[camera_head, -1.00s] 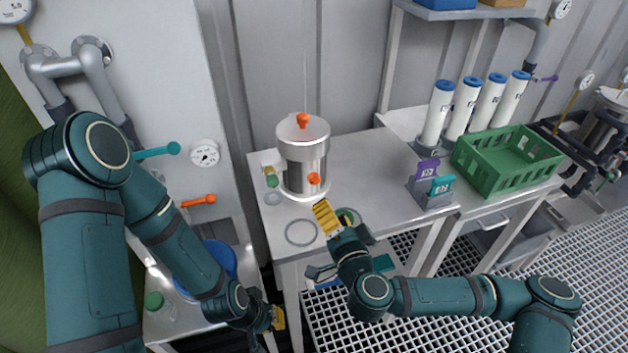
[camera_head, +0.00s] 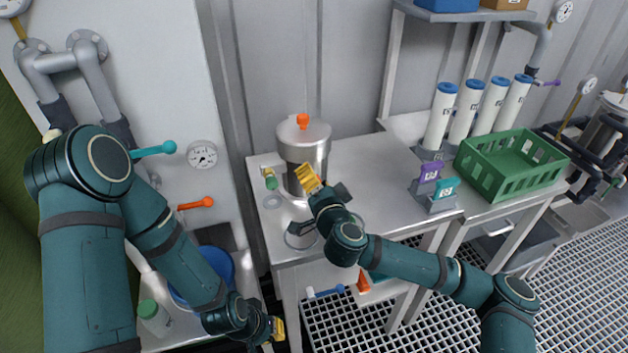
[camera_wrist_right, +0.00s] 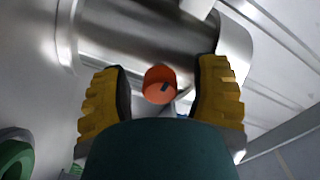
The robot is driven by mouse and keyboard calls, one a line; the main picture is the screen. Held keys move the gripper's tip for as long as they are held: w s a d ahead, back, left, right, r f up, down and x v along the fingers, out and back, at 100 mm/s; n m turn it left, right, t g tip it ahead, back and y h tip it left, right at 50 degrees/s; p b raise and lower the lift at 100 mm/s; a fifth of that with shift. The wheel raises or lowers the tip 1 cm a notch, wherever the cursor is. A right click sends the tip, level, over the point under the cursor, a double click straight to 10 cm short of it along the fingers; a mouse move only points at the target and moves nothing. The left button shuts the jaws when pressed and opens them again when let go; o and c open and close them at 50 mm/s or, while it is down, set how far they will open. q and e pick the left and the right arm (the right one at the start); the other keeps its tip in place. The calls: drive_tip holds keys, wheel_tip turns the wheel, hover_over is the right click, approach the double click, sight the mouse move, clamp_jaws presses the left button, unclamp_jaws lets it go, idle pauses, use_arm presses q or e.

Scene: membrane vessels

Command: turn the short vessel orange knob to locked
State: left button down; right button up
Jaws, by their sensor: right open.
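The short vessel (camera_head: 303,142) is a shiny metal cylinder on the grey bench. An orange knob (camera_head: 302,120) stands on its lid. A second orange knob (camera_wrist_right: 160,85), on its front, has a small dark mark on its face. The right gripper hides this front knob in the head view. My right gripper (camera_head: 309,179) is open at the vessel's front. In the right wrist view its yellow ribbed fingers (camera_wrist_right: 160,98) stand on either side of the front knob, with gaps on both sides. My left gripper (camera_head: 278,328) is low at the left, away from the vessel; its opening is unclear.
A small green-capped piece (camera_head: 270,180) and a ring (camera_head: 301,236) lie on the bench (camera_head: 385,165) near the vessel. Purple and teal tags (camera_head: 430,172) stand to the right, before a green crate (camera_head: 511,168) and several white cylinders (camera_head: 440,115). An orange wall handle (camera_head: 196,202) is at the left.

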clamp_jaws()
